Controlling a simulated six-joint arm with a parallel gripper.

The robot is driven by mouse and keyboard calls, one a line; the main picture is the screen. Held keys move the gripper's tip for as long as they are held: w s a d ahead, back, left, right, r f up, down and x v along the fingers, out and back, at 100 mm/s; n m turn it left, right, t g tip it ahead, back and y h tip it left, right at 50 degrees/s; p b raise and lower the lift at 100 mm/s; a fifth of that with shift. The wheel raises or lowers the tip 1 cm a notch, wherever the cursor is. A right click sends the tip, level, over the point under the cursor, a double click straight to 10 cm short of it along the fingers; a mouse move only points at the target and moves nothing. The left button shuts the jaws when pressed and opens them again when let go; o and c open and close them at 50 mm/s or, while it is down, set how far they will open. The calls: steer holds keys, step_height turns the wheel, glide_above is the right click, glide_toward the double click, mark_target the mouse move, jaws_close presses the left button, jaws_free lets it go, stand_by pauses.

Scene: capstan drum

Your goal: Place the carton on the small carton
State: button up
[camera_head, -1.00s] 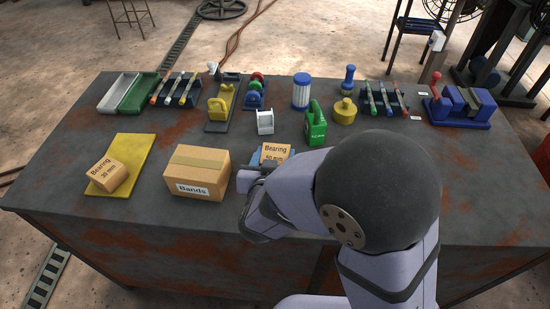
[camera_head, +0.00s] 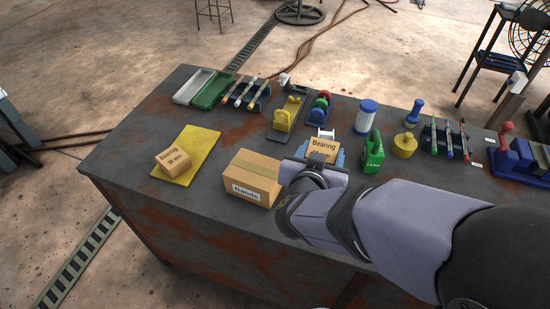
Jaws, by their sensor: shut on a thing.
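A carton (camera_head: 323,148) marked "Bearing", its number partly hidden, is between the blue fingers of my gripper (camera_head: 322,154), which is shut on it. The carton looks upright and seems a little above the table, but its underside is hidden by my gripper and wrist. A small carton (camera_head: 173,160) marked "Bearing 30 mm" sits on a yellow mat (camera_head: 201,155) at the left. A larger carton (camera_head: 253,178) marked "Bands" stands on the table between the mat and my gripper.
A yellow device (camera_head: 286,116), trays (camera_head: 212,92) and tools line the back. Bare table lies around the mat.

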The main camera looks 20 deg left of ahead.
steer(key=s+a+r+n+y+p, duration=0.35)
steer(key=a+r+p, duration=0.2)
steer(key=a, duration=0.45)
steer(key=r+y, duration=0.1)
steer(key=y, duration=0.1)
glide_above(254, 169)
steer(key=shift+n+g, duration=0.25)
steer(key=shift+g, duration=0.15)
steer(key=shift+w+f+b, duration=0.1)
steer(key=shift+f+b, duration=1)
steer(key=shift+f, duration=3.6)
steer(key=shift+f, duration=0.15)
steer(key=o, duration=0.9)
steer(key=shift+f, duration=0.15)
steer(key=o, duration=0.4)
